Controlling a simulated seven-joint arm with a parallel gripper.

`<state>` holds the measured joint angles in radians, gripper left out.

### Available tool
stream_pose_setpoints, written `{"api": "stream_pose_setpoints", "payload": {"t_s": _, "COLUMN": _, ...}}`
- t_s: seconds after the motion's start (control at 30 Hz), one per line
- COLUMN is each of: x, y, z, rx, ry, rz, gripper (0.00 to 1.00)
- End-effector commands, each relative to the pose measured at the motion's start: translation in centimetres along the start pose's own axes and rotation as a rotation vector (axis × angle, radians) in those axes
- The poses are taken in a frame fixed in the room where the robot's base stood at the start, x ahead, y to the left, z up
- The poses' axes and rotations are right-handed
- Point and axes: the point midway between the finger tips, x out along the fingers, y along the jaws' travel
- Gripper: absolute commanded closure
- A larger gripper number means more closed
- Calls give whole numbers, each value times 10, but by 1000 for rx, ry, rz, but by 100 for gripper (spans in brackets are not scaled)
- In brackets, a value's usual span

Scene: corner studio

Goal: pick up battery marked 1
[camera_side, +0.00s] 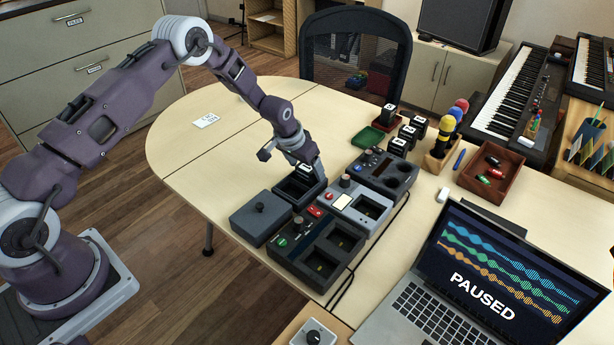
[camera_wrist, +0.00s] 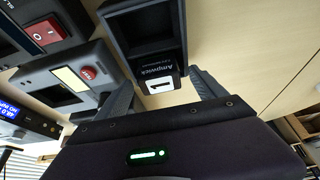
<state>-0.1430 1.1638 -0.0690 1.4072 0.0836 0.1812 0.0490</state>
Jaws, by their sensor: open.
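In the wrist view, the battery marked 1 (camera_wrist: 157,66) is a black block with "Ampwick" lettering and a white patch bearing a 1. It is at the end of a dark open tray or bay (camera_wrist: 113,10). My gripper (camera_wrist: 160,77) is open, with one finger on each side of the battery's labelled end; I cannot tell whether they touch it. In the side view, my gripper (camera_side: 303,168) is low over the dark open box (camera_side: 299,203) and mostly hides the battery there.
A lidded dark box (camera_side: 262,222) stands to the left. Control units (camera_side: 320,250) with knobs and bays crowd the front and right. Several black batteries (camera_side: 407,134) stand by a green tray (camera_side: 368,138). The laptop (camera_side: 470,270) is front right. The table's left part is mostly clear.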

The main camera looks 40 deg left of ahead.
Motion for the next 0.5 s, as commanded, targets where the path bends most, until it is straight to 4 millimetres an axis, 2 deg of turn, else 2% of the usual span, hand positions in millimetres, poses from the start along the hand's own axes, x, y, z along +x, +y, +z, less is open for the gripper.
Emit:
{"api": "stream_pose_setpoints", "payload": {"t_s": 0.2, "x": 1, "y": 0, "z": 0, "rx": 0, "ry": 0, "rz": 0, "gripper": 22}}
{"api": "stream_pose_setpoints", "payload": {"t_s": 0.5, "x": 0, "y": 0, "z": 0, "rx": 0, "ry": -1, "rz": 0, "gripper": 81}}
